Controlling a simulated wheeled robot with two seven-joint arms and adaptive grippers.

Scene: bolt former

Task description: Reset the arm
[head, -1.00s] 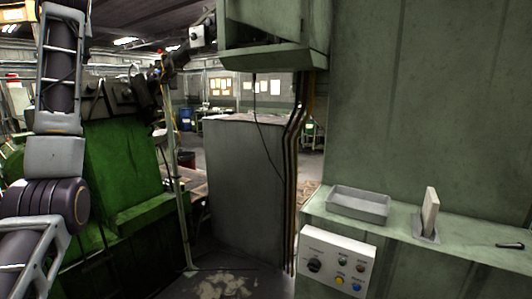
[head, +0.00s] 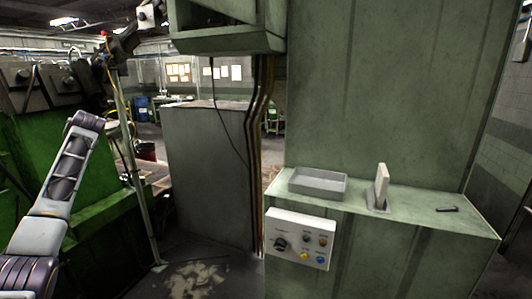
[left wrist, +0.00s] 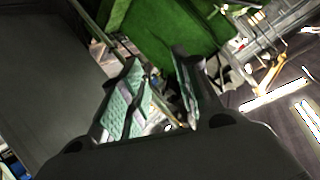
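My left arm comes in from the left of the head view, but its gripper is not visible there. My left gripper (left wrist: 157,62) shows in the left wrist view with its two fingers apart. No object shows held between them, and the green machine's side is beyond the tips. My right arm and right gripper show in neither view.
A green cabinet ledge (head: 445,207) holds a grey tray (head: 318,186), an upright pale block in a holder (head: 381,187) and a small dark tool (head: 447,209). A control box (head: 299,241) is on its front. A grey cabinet (head: 207,165) and green machine (head: 85,150) stand left.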

